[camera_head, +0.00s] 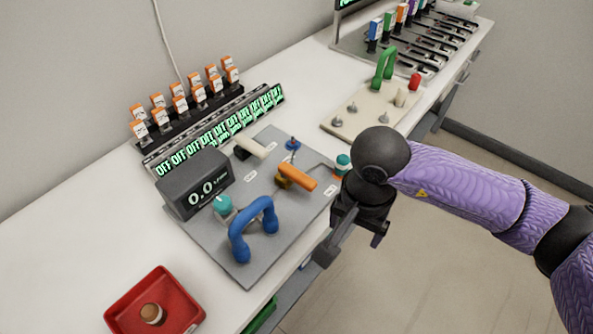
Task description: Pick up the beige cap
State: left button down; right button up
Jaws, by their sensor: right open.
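I cannot tell for certain which piece is the beige cap. A small beige upright piece (401,98) stands on the cream board (350,124) at the upper right. A beige handle-like piece (250,146) sits on the grey panel (248,268). A small brown and pale round piece (152,313) lies in the red tray (186,296) at the lower left. My right gripper (353,247) is open and points down beside the grey panel's right edge, apart from all three pieces. Its jaws appear empty. My left gripper is not in view.
The grey panel carries a blue arched handle (254,229), an orange handle (297,176) and a dark display box (198,184). A green arched handle (385,68) and a red knob (414,81) stand at the cream board. The white table (75,237) is clear at left.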

aim_at(402, 91)
jog(key=i+l+u, duration=0.3)
jog(key=l, duration=0.35)
jog(key=i+l+u, duration=0.25)
jog(key=i+l, duration=0.15)
jog(key=l, duration=0.3)
jog(key=i+l+u, duration=0.15)
jog(key=l, duration=0.25)
jog(key=i+l+u, duration=0.15)
jog(key=l, duration=0.25)
jog(key=l+u, duration=0.15)
jog(key=l, duration=0.25)
